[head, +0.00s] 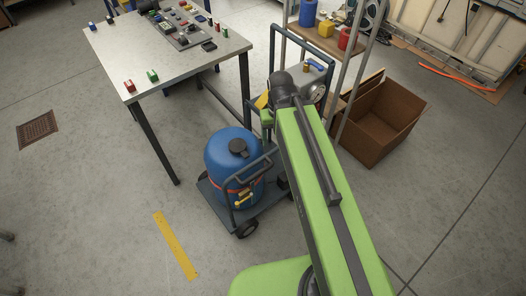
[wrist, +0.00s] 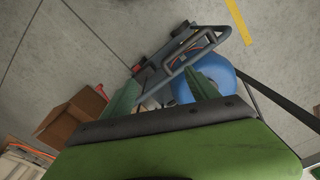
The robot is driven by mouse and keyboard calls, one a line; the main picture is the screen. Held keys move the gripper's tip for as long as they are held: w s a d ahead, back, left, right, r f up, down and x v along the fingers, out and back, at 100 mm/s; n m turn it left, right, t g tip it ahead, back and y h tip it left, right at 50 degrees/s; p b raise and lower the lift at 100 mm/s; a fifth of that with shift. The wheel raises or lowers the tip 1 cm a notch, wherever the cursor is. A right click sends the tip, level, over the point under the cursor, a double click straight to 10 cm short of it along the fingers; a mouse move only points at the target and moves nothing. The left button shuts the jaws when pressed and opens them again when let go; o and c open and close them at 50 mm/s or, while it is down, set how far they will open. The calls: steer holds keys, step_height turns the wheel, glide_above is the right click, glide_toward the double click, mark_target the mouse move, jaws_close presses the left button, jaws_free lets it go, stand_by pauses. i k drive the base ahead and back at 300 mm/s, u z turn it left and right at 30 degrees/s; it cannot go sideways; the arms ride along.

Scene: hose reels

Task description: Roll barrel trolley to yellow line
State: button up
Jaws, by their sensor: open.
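The barrel trolley (head: 209,195) is a dark blue-grey wheeled base with a tubular handle. A blue barrel (head: 222,153) with a dark cap and an orange strap stands upright on it. The yellow line (head: 175,245) lies on the floor in front of the trolley, apart from it; its end also shows in the wrist view (wrist: 238,20). My gripper (wrist: 163,85) is open, its two green fingers spread close to the trolley's handle (wrist: 190,50). I cannot tell whether they touch it. In the head view my arm hides part of the trolley's right side.
A metal table (head: 110,60) with small coloured items stands behind left of the trolley. A dark blue cart frame (head: 273,45) and an open cardboard box (head: 375,135) are behind right. A floor grate (head: 38,130) is at left. Floor around the yellow line is clear.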

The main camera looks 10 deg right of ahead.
mark_target(228, 179)
steer(key=u, duration=1.25)
steer(key=k, duration=1.45)
steer(key=u, duration=0.3)
steer(key=i, duration=1.05)
steer(key=u, duration=0.05)
